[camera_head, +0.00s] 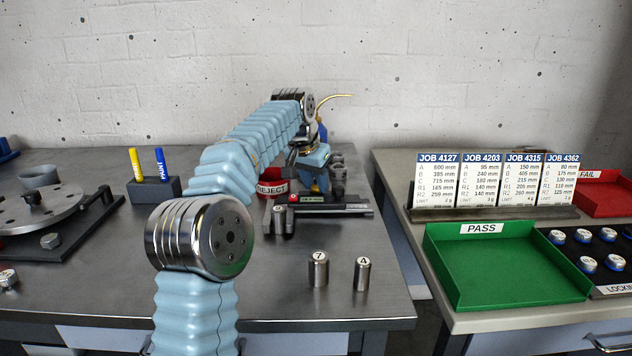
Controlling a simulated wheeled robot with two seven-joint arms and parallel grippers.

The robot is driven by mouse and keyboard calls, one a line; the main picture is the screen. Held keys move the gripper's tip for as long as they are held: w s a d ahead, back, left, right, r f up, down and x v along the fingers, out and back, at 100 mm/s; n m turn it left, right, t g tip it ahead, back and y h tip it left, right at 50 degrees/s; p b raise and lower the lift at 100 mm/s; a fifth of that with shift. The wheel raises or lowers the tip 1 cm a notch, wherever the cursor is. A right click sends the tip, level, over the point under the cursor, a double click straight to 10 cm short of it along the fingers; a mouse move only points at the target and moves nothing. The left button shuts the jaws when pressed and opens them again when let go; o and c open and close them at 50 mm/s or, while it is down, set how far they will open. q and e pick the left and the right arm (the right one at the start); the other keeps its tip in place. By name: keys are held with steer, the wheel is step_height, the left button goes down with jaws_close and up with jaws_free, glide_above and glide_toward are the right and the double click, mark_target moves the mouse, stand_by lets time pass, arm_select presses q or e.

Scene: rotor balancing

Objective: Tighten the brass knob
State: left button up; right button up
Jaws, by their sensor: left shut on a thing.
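My left arm reaches from the bottom of the view over the steel bench to its far right part. My left gripper (316,183) is small and partly hidden by its own arm, low beside a dark fixture (333,200). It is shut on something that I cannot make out. I cannot pick out the brass knob; the arm and gripper cover much of that area. My right gripper is not in view.
A red REJECT bin (268,187) sits left of the fixture. Steel weights marked 7 (318,270) and 4 (362,274) stand in front. A rotor disc (35,208) lies at left; a pen block (154,190) stands behind. A green PASS tray (500,296) is on the right table.

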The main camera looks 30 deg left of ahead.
arm_select(q)
steer(key=m, duration=0.1)
steer(key=m+h, duration=0.1)
steer(key=m, duration=0.1)
steer(key=shift+a+m, duration=0.2)
steer(key=shift+m, duration=0.1)
steer(key=shift+w+a+m+g+h, duration=0.1)
steer(key=shift+m+g+h, duration=0.5)
steer(key=shift+m, duration=1.2)
steer(key=shift+h, duration=0.3)
steer(key=o, duration=1.1)
steer(key=shift+c, duration=0.2)
steer(key=shift+r, duration=0.1)
